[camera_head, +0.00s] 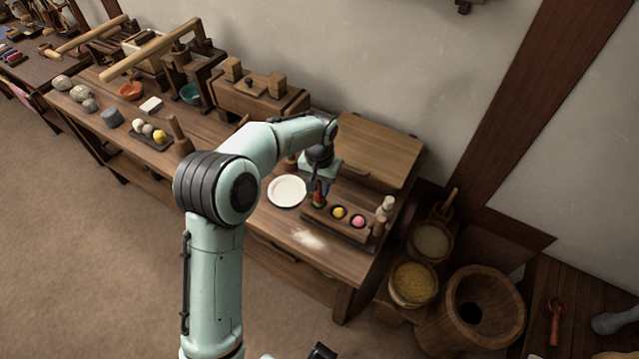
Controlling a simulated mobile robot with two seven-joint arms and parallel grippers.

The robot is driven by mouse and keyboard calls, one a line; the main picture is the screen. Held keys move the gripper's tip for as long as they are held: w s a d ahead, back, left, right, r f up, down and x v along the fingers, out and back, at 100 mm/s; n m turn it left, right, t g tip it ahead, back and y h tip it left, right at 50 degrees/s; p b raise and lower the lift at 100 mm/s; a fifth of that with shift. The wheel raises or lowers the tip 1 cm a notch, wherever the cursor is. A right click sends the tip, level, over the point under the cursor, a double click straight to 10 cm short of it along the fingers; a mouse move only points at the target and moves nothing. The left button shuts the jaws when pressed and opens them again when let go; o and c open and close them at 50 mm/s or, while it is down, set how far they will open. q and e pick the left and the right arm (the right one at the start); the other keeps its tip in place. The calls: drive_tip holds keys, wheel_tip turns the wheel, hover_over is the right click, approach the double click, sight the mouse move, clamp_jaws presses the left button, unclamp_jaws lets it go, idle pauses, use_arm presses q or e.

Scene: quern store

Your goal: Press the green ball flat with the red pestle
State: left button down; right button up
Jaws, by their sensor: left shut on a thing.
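My left gripper (318,187) reaches down over the wooden ball tray (348,230) at the right end of the bench. It is shut on the red pestle (319,198), which shows only as a small patch of red below the fingers. The pestle is over the leftmost hollow of the tray. A little green of the ball shows at its lower end, but I cannot tell whether they touch or how flat the ball is. A yellow ball (338,212) and a pink ball (358,221) sit in the other hollows. My right gripper is not recognisable in view.
A white plate (287,191) lies left of the tray. White powder (308,239) is spread in front. A pale pestle (387,205) and a wooden pestle (379,226) stand at the tray's right end. A raised wooden board (378,150) is behind. Grain tubs (413,284) stand right of the bench.

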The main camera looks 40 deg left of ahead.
use_arm(q)
drive_tip(key=shift+f, duration=0.2)
idle(0.4)
drive_tip(key=shift+f+b, duration=0.3)
drive_tip(key=shift+f, duration=0.05)
drive_tip(key=shift+r, duration=0.15)
drive_tip(key=shift+r+p, duration=0.1)
drive_tip(key=shift+p, duration=0.2)
drive_tip(key=shift+f, duration=0.3)
drive_tip(key=shift+f, duration=0.2)
drive_tip(key=shift+r, duration=0.1)
idle(0.3)
drive_tip(key=shift+f, duration=0.3)
